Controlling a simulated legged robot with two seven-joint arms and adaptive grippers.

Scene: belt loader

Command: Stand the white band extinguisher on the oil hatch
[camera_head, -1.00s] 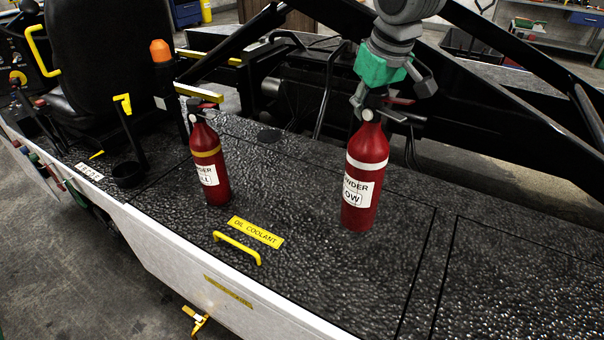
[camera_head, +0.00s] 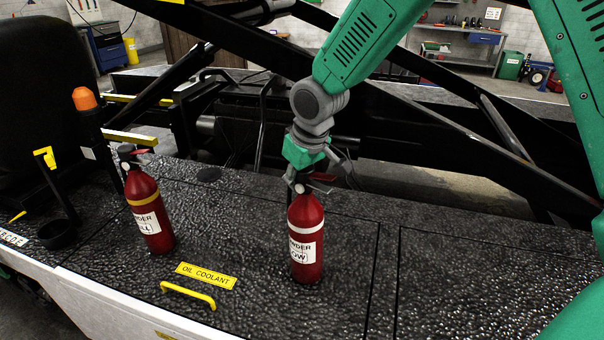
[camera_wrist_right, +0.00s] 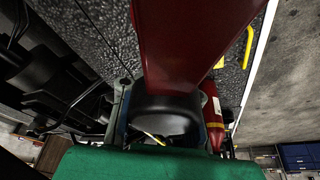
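The white band extinguisher (camera_head: 306,240) is red with a white ring and a label. It appears upright on the dark textured deck panel beside the yellow "OIL COOLANT" plate (camera_head: 207,276); a slight gap under its base cannot be ruled out. My right gripper (camera_head: 318,180) is above it, its fingers spread around the black head. In the right wrist view, the red body (camera_wrist_right: 187,45) extends away between the fingers, and the head fills much of the space between them. Contact is unclear. The panel with the plate and yellow handle (camera_head: 188,294) is the oil hatch. My left gripper is out of view.
A yellow band extinguisher (camera_head: 150,208) stands to the left on the same panel. Black loader beams (camera_head: 440,110) run behind. An orange-topped post (camera_head: 86,100) and a seat are at the left. The deck to the right is clear.

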